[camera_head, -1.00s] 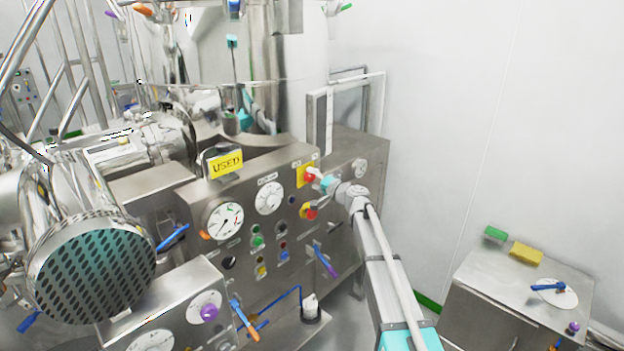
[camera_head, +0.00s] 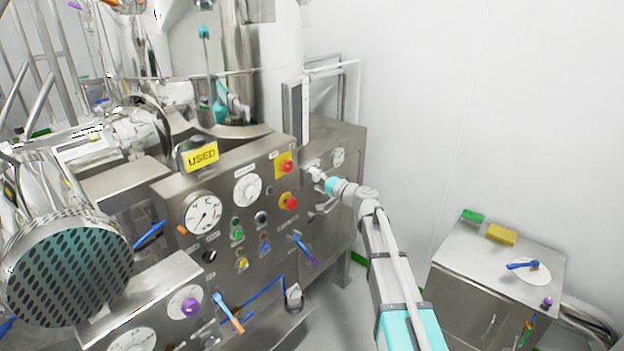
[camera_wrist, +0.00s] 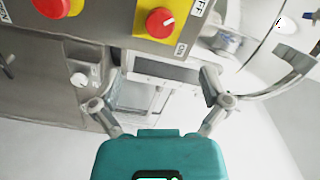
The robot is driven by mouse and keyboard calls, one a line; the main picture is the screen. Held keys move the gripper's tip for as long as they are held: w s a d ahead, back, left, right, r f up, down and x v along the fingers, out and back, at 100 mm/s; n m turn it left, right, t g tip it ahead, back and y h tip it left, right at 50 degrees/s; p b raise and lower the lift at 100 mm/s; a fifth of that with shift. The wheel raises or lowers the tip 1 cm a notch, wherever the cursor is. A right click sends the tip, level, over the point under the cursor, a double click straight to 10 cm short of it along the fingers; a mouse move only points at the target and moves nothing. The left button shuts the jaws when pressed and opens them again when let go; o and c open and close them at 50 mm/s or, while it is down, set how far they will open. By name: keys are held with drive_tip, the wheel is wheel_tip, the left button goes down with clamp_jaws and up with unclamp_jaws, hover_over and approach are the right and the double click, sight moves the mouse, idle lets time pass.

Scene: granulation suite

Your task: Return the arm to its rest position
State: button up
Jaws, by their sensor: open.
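My gripper (camera_head: 316,174) is at the end of my arm, just right of two red knobs on the steel control panel. It also shows in the wrist view (camera_wrist: 159,78), with its two fingers spread apart and nothing between them. The upper red knob (camera_head: 287,167) sits on a yellow plate and is uncovered. The lower red knob (camera_head: 291,203) sits below it, also on yellow. In the wrist view a red knob (camera_wrist: 160,22) lies beyond the fingers, apart from them. My arm is still stretched out toward the panel.
The steel panel (camera_head: 165,197) carries gauges, buttons and a yellow USED sign (camera_head: 202,157). Blue and purple handles (camera_head: 304,249) stick out below. A steel cabinet (camera_head: 465,255) at right bears a green block (camera_head: 473,216) and a yellow block (camera_head: 501,235). Floor shows between panel and cabinet.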

drive_tip(key=s+d+f+n+g+h+b, duration=0.2)
drive_tip(key=s+d+f+g+h+b, duration=0.1)
drive_tip(key=s+f, duration=0.6)
drive_tip(key=s+d+f+n+g+h+b, duration=0.2)
drive_tip(key=s+d+f+g+h, duration=0.15)
drive_tip(key=s+f, duration=0.55)
drive_tip(key=s+d+f+g+h+b, duration=0.4)
drive_tip(key=s+d+f+h, duration=0.3)
drive_tip(key=s+d+f, duration=0.3)
drive_tip(key=s+d, duration=0.3)
drive_tip(key=s, duration=0.2)
drive_tip(key=shift+s+h, duration=0.35)
drive_tip(key=shift+s, duration=0.05)
drive_tip(key=shift+d+g, duration=0.1)
drive_tip(key=shift+g, duration=0.15)
